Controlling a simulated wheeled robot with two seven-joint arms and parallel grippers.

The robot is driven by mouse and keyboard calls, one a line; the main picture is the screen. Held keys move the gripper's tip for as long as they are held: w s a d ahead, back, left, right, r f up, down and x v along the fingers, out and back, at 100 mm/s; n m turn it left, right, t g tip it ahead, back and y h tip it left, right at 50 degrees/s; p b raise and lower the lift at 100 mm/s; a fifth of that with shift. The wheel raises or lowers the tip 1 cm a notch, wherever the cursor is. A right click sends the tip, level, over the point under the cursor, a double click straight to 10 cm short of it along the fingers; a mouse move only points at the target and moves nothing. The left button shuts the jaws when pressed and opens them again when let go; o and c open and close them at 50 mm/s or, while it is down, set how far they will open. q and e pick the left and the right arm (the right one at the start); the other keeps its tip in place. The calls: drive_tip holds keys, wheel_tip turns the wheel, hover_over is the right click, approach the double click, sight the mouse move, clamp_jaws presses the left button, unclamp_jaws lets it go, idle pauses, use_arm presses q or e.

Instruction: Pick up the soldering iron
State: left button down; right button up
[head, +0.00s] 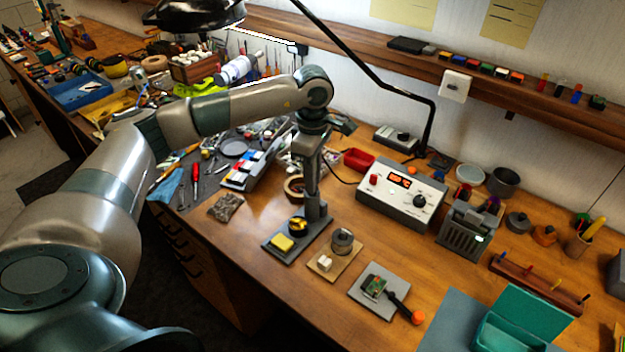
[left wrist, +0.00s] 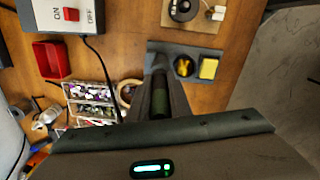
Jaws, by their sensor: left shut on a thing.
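My left gripper (head: 312,180) points straight down over the dark soldering stand (head: 290,246) on the bench. In the left wrist view its fingers (left wrist: 160,95) are shut on the dark green and black handle of the soldering iron (left wrist: 160,92). The iron is mostly hidden by the fingers in the head view. Its lower end is at the stand's holder (head: 316,209); I cannot tell whether it is still inside. The stand carries a yellow sponge (head: 283,243) and a pot of brass wool (head: 298,225). My right gripper is not in view.
A soldering station (head: 400,194) with a red display stands right of the stand, its cable running toward the gripper. A solder spool (head: 342,241) and a grey pad (head: 366,301) with a circuit board lie in front. Tools and trays crowd the left.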

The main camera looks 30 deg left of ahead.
use_arm(q)
wheel_tip(320, 180, up, 10)
drive_tip(key=b, duration=0.3)
drive_tip(key=shift+w+f+b, duration=0.1)
drive_tip(key=shift+f+b, duration=0.1)
drive_tip(key=shift+b, duration=0.1)
wheel_tip(320, 180, up, 6)
drive_tip(key=shift+f+b, duration=0.15)
drive_tip(key=shift+b, duration=0.15)
drive_tip(key=shift+r, duration=0.95)
